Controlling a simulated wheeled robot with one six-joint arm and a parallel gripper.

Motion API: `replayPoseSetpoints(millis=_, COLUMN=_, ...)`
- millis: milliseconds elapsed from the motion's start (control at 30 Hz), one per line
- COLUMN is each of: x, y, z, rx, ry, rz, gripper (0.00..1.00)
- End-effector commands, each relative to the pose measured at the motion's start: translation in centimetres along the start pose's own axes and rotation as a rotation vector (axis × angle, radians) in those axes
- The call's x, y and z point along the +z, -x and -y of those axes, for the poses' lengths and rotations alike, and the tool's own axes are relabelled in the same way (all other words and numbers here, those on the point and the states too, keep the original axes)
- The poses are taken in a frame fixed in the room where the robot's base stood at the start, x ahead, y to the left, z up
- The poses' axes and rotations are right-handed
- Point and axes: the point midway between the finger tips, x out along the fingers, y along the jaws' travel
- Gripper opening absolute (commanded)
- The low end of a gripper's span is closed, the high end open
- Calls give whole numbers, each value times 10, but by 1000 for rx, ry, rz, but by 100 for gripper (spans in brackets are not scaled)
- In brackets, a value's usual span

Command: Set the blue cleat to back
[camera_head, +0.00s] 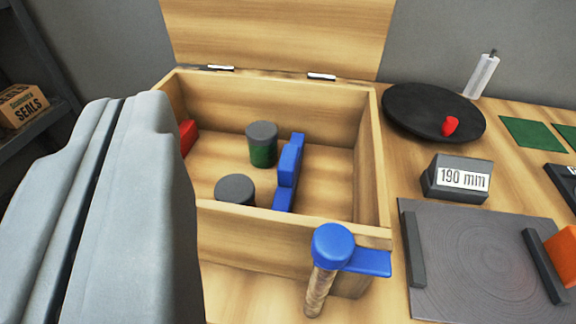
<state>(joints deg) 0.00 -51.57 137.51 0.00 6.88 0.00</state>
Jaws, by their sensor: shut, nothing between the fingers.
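A blue cleat (335,245) stands in front of the wooden box's front wall, right of the picture's middle. It has a round blue cap on a light, ribbed post, and a flat blue arm (368,262) that points to the right. My gripper (116,108) fills the left side of the picture. Its two grey fingers are shut with a thin dark seam between them, and nothing shows in them. It is well left of the cleat and apart from it in the picture.
The open wooden box (371,165) holds two dark-topped cylinders (262,145), a blue stepped block (288,172) and a red piece (188,136). To the right are a black round dish (410,105), a "190 mm" block (457,179) and a grey plate (480,262).

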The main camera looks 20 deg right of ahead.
Motion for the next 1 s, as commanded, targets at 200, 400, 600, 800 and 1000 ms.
replayPoseSetpoints(millis=200, x=0, y=0, z=0, rx=0, ry=0, rz=0, gripper=0)
replayPoseSetpoints(millis=400, x=0, y=-6, z=-1, rx=4, ry=-5, rz=25, gripper=31)
replayPoseSetpoints(millis=600, x=0, y=-40, z=-10, rx=30, ry=-37, rz=186, gripper=45)
replayPoseSetpoints(millis=800, x=5, y=-81, z=-23, rx=73, ry=-88, rz=410, gripper=45)
replayPoseSetpoints(millis=1000, x=12, y=-117, z=-39, rx=122, ry=-143, rz=628, gripper=45)
